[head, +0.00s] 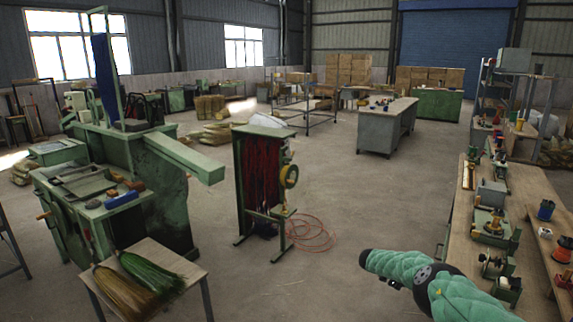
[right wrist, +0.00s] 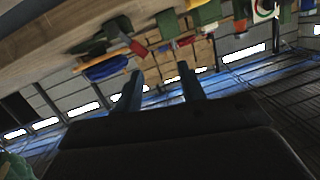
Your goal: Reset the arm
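My right arm (head: 430,280), in a green quilted sleeve, comes in from the lower right of the head view, beside the right workbench. Its gripper cannot be made out there. In the right wrist view my right gripper (right wrist: 161,76) shows two dark fingers standing apart with nothing seen between them. That view looks upside down, with a wooden surface and tools across the top. My left arm and left gripper are not in view.
A long workbench (head: 463,204) with winding tools runs along the right. A green machine (head: 155,190) and a small table (head: 190,268) bearing two broom heads stand left. A green rack (head: 240,205) with dark red strands stands mid-floor, an orange hose (head: 312,235) beside it.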

